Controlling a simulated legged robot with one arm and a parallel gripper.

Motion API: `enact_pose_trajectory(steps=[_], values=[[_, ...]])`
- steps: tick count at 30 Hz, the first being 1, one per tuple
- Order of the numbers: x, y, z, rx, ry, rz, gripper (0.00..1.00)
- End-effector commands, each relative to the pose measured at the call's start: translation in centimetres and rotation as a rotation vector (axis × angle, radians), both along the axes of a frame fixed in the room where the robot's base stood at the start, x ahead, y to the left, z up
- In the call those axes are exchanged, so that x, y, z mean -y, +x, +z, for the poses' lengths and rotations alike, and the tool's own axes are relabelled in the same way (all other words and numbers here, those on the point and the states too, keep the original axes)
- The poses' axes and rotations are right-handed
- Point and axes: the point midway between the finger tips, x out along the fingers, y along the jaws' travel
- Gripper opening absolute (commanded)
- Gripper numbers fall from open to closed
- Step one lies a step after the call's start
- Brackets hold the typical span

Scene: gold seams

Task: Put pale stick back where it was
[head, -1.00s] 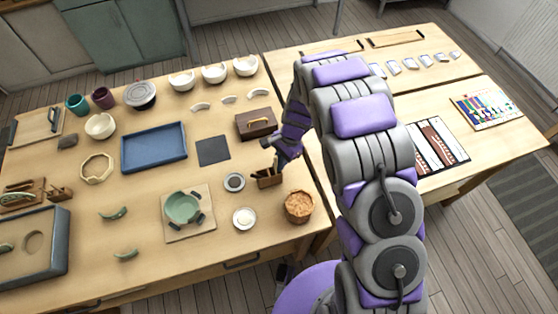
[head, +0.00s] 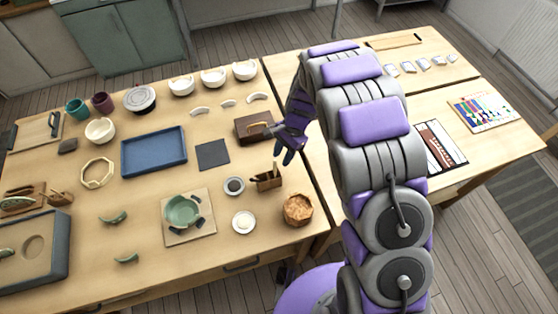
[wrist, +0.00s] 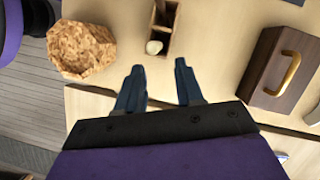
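The pale stick (head: 275,173) stands upright in a small brown wooden holder (head: 267,184) near the right end of the left table. In the wrist view, the stick's rounded pale end (wrist: 153,47) shows in the near compartment of the holder (wrist: 172,14). My gripper (head: 284,152) is beyond and above the holder, apart from it. In the wrist view my gripper (wrist: 158,72) has its two dark fingers spread, with nothing between them.
A cork-coloured crumpled bowl (head: 298,209) stands right of the holder. A brown box with a gold handle (head: 253,127) lies beyond it. Small round dishes (head: 234,186) (head: 243,222) and a green bowl on a board (head: 182,212) are to the left.

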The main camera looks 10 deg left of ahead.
Motion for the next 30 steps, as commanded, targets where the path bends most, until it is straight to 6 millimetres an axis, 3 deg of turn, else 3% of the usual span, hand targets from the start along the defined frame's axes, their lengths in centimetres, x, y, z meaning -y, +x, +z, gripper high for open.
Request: enact_pose_trajectory(steps=[3,9,20,23,30], values=[[0.5,0.9,2.7,0.008,0.000,-0.002,0.37],[1.1,1.7,5.6,0.003,-0.001,-0.002,0.37],[1.4,1.7,6.4,0.001,-0.003,0.001,0.37],[2.5,1.4,7.5,0.012,-0.006,0.013,0.37],[8.2,-1.6,13.9,0.065,-0.022,0.097,0.37]])
